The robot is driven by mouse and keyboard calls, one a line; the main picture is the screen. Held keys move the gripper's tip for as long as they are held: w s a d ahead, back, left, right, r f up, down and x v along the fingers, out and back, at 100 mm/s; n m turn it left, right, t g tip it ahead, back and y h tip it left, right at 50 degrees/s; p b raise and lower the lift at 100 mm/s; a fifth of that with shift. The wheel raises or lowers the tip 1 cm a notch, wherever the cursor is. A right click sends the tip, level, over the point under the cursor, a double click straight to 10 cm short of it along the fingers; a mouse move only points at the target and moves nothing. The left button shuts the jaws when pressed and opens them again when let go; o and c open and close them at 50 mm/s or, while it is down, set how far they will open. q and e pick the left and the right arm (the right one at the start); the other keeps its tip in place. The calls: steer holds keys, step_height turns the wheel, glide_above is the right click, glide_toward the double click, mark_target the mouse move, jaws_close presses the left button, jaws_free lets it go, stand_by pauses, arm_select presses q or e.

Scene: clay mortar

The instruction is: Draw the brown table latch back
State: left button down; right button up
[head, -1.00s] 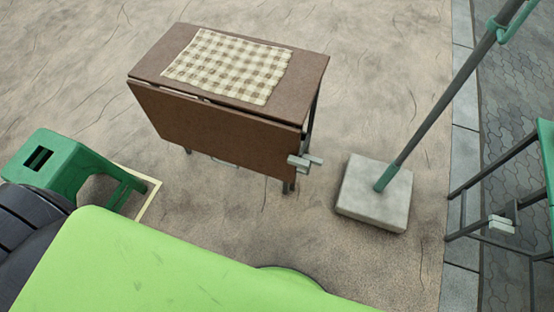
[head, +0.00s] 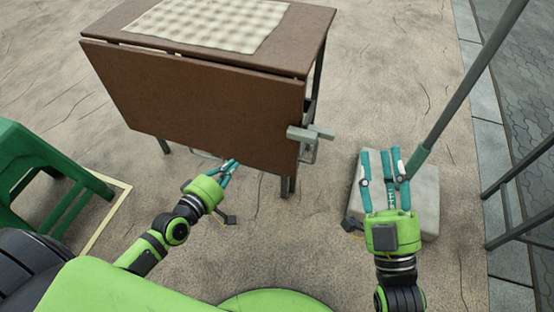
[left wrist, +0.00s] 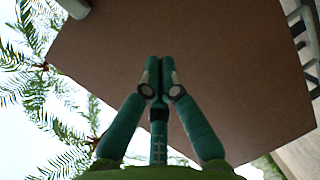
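The brown table (head: 215,105) has its front leaf hanging down. A pale grey-green latch (head: 310,133) sits at the right edge of this leaf, with its bar sticking out sideways. My left gripper (head: 231,165) is in front of the leaf's lower edge, left of and below the latch, apart from it. The left wrist view shows its teal fingers (left wrist: 157,68) together with nothing between them, and the brown leaf (left wrist: 215,60) behind. My right gripper (head: 381,160) is open and empty, right of the latch, over the concrete base.
A checked cloth (head: 210,22) lies on the tabletop. A concrete block (head: 425,195) with a slanted grey pole (head: 465,85) stands at the right. A green stool (head: 30,165) is at the left. The ground between my grippers is clear.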

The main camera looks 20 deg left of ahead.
arm_select(q)
steer(key=r+b, duration=0.1)
steer(key=d+r+n+t+h+b, duration=0.1)
steer(key=r, duration=0.1)
steer(key=d+r+n+t+b, duration=0.1)
steer(key=shift+w+d+r+h, duration=0.15)
steer(key=shift+w+r+h, duration=0.1)
steer(key=shift+h, duration=0.15)
arm_select(e)
steer(key=s+d+r+n+t+y, duration=0.1)
steer(key=s+r+t+y, duration=0.2)
steer(key=s+r, duration=0.4)
steer(key=shift+d+r, duration=0.35)
